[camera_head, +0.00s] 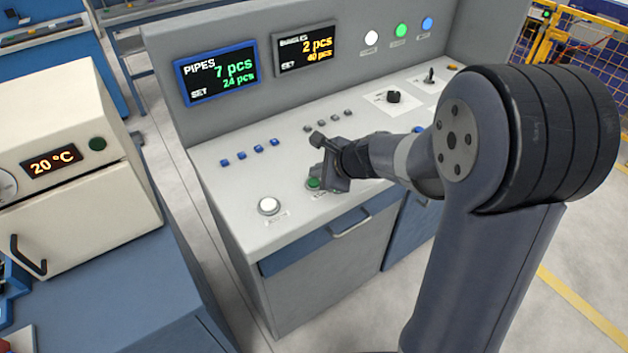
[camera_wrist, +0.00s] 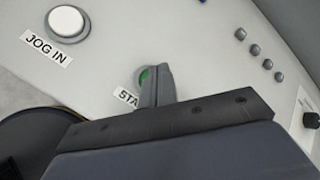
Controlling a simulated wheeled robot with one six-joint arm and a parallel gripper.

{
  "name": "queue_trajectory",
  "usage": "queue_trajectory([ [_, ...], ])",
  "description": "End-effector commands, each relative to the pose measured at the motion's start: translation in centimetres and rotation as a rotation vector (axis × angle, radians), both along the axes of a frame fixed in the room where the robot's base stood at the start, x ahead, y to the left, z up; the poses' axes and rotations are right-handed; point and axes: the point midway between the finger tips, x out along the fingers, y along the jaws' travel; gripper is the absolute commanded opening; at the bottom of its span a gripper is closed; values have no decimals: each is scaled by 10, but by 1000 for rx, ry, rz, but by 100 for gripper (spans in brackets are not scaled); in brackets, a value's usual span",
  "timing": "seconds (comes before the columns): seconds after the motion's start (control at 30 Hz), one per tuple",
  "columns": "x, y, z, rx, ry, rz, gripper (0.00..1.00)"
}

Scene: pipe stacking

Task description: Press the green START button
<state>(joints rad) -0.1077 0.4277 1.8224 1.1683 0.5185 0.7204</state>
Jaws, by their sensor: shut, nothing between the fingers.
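The green START button (camera_head: 313,183) sits on the sloped grey top of the control console (camera_head: 240,190), right of a white button. My gripper (camera_head: 318,172) is shut and empty, with its fingertips at or just above the green button. In the wrist view the shut fingers (camera_wrist: 157,82) cover most of the green button (camera_wrist: 144,77), and only its left edge shows. Part of its label is hidden too. I cannot tell whether the fingertips touch the button or whether it is pressed down.
The white JOG IN button (camera_head: 269,206) is left of the START button. Rows of small blue buttons (camera_head: 242,153) and grey buttons lie behind. A black knob (camera_head: 394,97) is farther right. Two displays (camera_head: 217,75) stand on the back panel. A cream oven (camera_head: 75,165) stands at left.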

Motion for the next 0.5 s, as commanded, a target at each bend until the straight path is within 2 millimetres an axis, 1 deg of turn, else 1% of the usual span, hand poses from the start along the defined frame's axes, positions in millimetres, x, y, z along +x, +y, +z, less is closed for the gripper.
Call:
queue_trajectory([
  [0.27,0,0,-1,0,0,0,0],
  [0.5,0,0,-9,0,0,0,0],
])
